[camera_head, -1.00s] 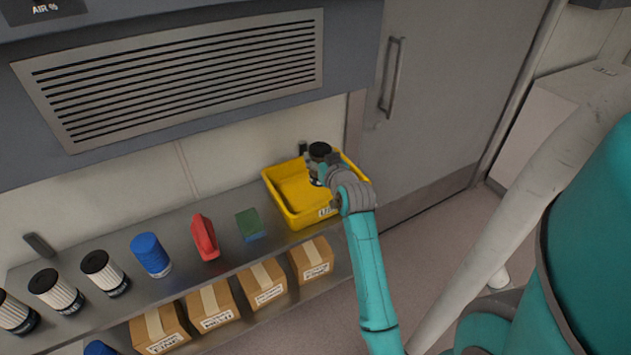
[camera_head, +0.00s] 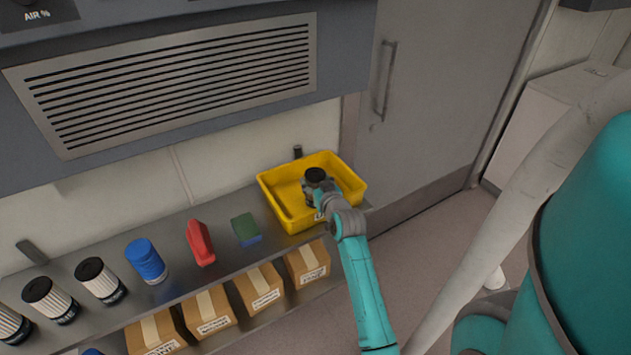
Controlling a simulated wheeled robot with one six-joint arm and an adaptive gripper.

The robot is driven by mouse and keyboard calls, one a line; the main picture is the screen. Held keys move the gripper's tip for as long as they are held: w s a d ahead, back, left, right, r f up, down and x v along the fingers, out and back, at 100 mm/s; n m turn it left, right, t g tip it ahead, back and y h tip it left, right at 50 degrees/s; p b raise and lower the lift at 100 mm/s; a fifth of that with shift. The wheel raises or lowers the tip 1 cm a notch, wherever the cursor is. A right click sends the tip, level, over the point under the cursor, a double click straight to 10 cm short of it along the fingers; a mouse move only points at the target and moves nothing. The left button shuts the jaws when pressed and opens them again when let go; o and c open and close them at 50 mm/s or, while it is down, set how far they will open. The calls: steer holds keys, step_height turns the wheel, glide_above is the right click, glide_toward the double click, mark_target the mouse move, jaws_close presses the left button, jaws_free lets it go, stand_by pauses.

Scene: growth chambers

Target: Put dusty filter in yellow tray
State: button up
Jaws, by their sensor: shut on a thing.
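The yellow tray (camera_head: 278,203) sits at the right end of the grey metal shelf, below the vent. My gripper (camera_head: 318,187) is over the inside of the tray, with my arm reaching in from the lower right. It is shut on the dusty filter (camera_head: 316,174), of which mainly the dark round top shows. The rest of the filter is hidden by the gripper. I cannot tell whether the filter touches the tray floor.
On the shelf left of the tray are a green and blue sponge (camera_head: 246,229), a red object (camera_head: 200,243), a blue cylinder (camera_head: 147,261) and several white pleated filters (camera_head: 99,280). Cardboard boxes (camera_head: 307,262) stand on the lower shelf. A grey door (camera_head: 420,110) is at the right.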

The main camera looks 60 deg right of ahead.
steer(key=o, duration=1.3)
steer(key=shift+c, duration=0.2)
